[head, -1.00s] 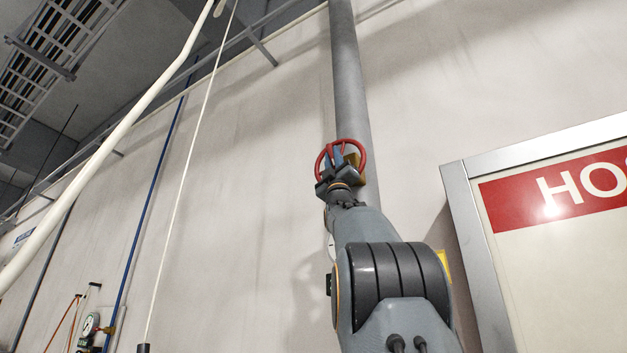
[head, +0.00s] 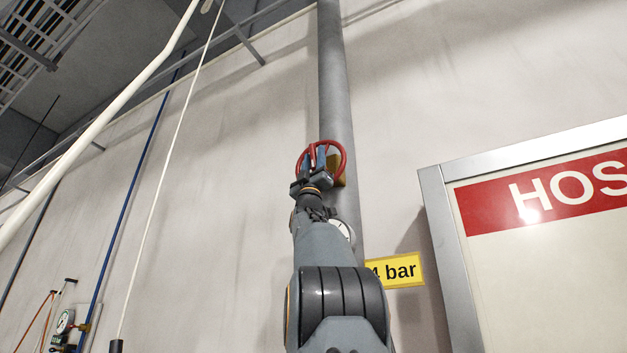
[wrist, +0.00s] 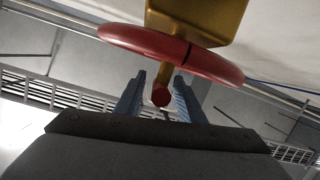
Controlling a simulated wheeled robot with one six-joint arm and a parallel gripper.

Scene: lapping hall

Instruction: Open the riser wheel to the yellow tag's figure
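The red riser wheel (head: 341,158) sits on a brass valve body (head: 338,180) on the grey vertical pipe. In the wrist view its rim (wrist: 125,38), with a dark mark, crosses above my fingers. My gripper (head: 317,152) is at the wheel's front. In the wrist view my gripper (wrist: 158,82) has its two blue fingers apart, with the red hub end (wrist: 160,96) between them and gaps on both sides. The yellow tag (head: 403,270) reads "bar" after a partly hidden figure resembling 4. A white gauge (head: 344,228) is half hidden behind my arm; its reading is unclear.
The grey riser pipe (head: 333,80) runs up the pale wall. A framed cabinet or board with a red "HOS" sign (head: 550,195) stands to the right. A white pipe (head: 100,125), a blue pipe (head: 135,185) and a small gauge (head: 65,321) are at left.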

